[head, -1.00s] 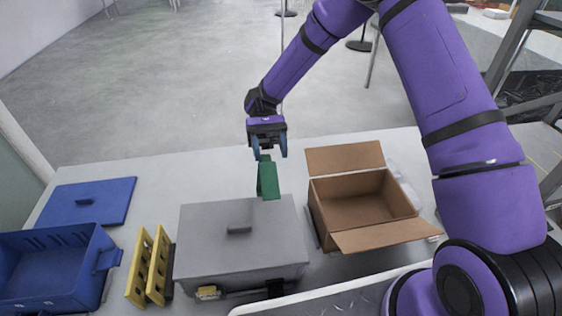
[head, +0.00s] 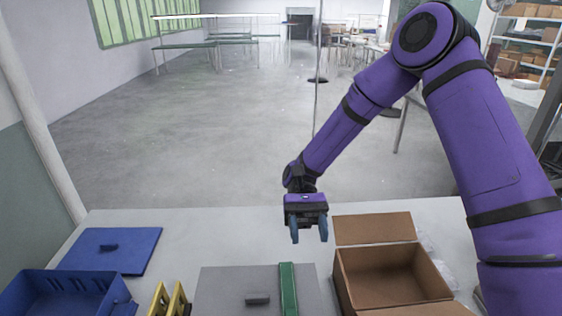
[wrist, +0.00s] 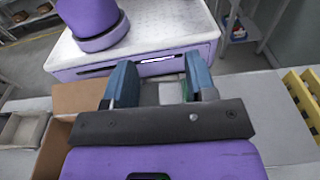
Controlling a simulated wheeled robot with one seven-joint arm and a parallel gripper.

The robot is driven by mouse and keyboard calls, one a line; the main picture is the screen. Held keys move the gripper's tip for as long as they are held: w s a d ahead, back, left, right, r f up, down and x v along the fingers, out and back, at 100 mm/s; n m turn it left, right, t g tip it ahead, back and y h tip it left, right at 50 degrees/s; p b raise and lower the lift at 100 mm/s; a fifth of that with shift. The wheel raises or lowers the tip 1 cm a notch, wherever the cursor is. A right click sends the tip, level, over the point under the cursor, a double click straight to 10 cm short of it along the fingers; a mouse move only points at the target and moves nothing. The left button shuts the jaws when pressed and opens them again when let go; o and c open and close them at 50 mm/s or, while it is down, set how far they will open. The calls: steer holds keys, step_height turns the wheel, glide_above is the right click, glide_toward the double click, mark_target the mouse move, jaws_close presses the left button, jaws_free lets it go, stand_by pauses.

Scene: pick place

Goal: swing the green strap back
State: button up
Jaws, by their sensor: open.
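The green strap (head: 288,290) lies flat across the lid of the grey box (head: 226,284), to the right of the lid's handle. Its near end is cut off by the bottom of the head view. My gripper (head: 309,235) hangs beyond the box's far edge, above the table and apart from the strap. Its two blue fingers are spread with nothing between them. In the wrist view the open fingers (wrist: 161,82) show close up, with a small green patch between them that I cannot make out clearly.
An open cardboard box (head: 390,281) stands close on the right, flaps out. A blue bin (head: 62,298), a blue lid (head: 110,252) and yellow racks (head: 168,300) are on the left. The table (head: 220,235) behind the grey box is clear.

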steer(key=s+d+r+t, duration=0.6)
steer(key=d+r+t, duration=0.4)
steer(key=r+t, duration=0.1)
steer(key=s+d+r+t, duration=0.7)
steer(key=d+r+t, duration=0.3)
steer(key=r+t, duration=0.1)
steer(key=shift+s+d+r+h, duration=0.15)
steer(key=shift+s+r+h, duration=0.15)
steer(key=shift+r, duration=0.35)
